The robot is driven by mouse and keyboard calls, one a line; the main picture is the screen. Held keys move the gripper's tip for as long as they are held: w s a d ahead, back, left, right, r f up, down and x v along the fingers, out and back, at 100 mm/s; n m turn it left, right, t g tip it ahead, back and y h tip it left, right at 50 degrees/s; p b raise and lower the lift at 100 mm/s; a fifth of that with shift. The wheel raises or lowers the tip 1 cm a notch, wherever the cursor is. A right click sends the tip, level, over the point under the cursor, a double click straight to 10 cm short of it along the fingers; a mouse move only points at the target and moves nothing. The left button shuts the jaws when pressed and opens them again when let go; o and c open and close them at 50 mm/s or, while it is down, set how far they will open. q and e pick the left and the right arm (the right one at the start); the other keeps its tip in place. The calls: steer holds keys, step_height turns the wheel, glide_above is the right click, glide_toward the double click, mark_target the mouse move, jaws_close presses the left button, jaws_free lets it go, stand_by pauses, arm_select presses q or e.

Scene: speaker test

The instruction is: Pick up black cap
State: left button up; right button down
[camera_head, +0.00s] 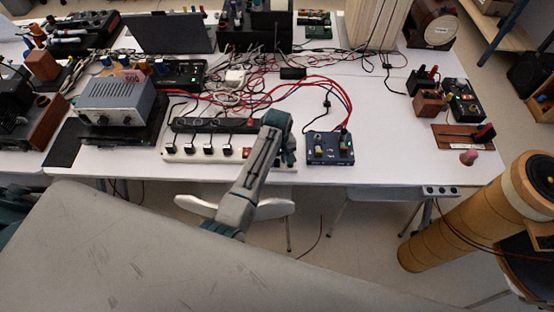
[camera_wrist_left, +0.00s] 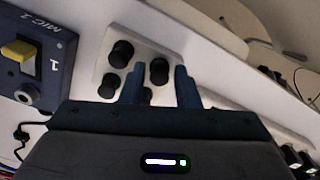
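Several round black caps stand on a white panel in the left wrist view; one black cap (camera_wrist_left: 158,70) lies between and just beyond my finger tips, another (camera_wrist_left: 122,52) is up and left of it. My left gripper (camera_wrist_left: 160,84) is open, with a finger on each side and a gap between them. In the head view my left gripper (camera_head: 287,153) points down at the right end of a white strip (camera_head: 190,158), and my arm hides the caps there. Whether a finger touches a cap I cannot tell. My right gripper is not in view.
A blue MIC-2 box (camera_head: 330,148) with a yellow switch stands close right of the gripper; it also shows in the left wrist view (camera_wrist_left: 35,50). Red and blue cables (camera_head: 325,88) run behind. A grey device (camera_head: 115,100) stands left.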

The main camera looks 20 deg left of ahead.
mark_target(278, 161)
arm_select(q)
steer(key=shift+f, duration=0.55)
jaws_close()
step_height(278, 161, up, 10)
steer(key=b, duration=0.2)
steer(key=shift+r, duration=0.1)
step_height(278, 161, up, 4)
steer(key=p, duration=0.5)
stand_by(0.4)
